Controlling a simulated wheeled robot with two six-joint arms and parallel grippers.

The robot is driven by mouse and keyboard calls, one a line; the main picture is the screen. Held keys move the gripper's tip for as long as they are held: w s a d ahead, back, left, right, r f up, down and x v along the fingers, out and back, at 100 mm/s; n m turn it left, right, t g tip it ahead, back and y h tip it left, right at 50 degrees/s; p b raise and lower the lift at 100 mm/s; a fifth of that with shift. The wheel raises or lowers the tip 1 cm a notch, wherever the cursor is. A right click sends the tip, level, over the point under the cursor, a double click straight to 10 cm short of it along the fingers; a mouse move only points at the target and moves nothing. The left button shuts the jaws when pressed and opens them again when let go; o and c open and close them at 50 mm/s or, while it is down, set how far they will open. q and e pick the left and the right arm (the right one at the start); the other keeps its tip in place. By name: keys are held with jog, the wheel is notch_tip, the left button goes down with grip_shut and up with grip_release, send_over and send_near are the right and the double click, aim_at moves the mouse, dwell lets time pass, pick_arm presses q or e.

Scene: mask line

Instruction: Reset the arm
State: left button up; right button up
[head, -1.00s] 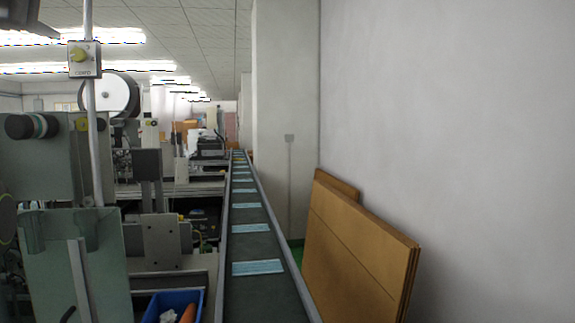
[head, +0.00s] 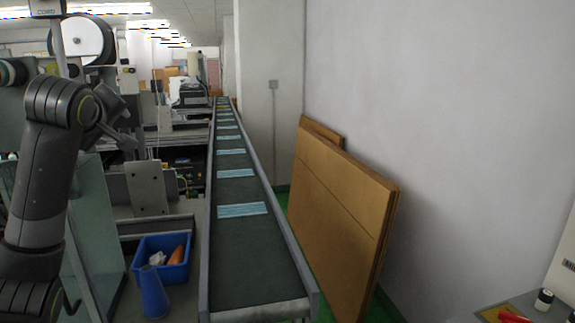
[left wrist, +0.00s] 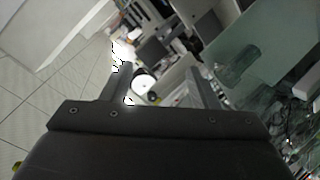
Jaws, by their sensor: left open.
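My left arm rises at the left of the head view, in front of the green-grey machine panel. Its gripper (head: 127,143) is up high beside the machine, left of the conveyor. In the left wrist view its two fingers (left wrist: 155,90) stand apart with nothing between them, so it is open and empty. My right arm and gripper are not in view.
A conveyor belt (head: 240,248) carries several blue masks (head: 242,209) away from me. A blue bin (head: 176,272) and a blue cone-shaped object (head: 153,296) stand left of it. Brown boards (head: 338,215) lean on the right wall. A table corner (head: 530,308) shows at the lower right.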

pick_arm(q)
jog(key=s+d+f+m+g+h, duration=0.1)
jog(key=s+f+m+g, duration=0.2)
jog(key=f, duration=1.5)
jog(key=s+d+f+m+g, duration=0.1)
jog(key=s+f+m, duration=0.3)
jog(key=f, duration=1.3)
jog(key=s+d+f+m+g, duration=0.2)
jog(key=s+f+g, duration=0.1)
jog(key=s+f, duration=1.35)
jog(key=s+f+m+g, duration=0.1)
jog(key=s+f+g, duration=0.1)
jog(key=s, duration=0.8)
jog(key=s+f+m+g, duration=0.1)
jog(key=s+f+m, duration=0.1)
jog(key=s, duration=0.8)
notch_tip(320, 180, down, 26)
jog(key=g+h, duration=0.1)
jog(key=s+f+g, duration=0.1)
jog(key=s+f, duration=1.3)
jog(key=s, duration=0.1)
jog(key=shift+s+d+f+g+h, duration=0.15)
jog(key=shift+d+f+g+h, duration=0.15)
jog(key=shift+d+f, duration=0.1)
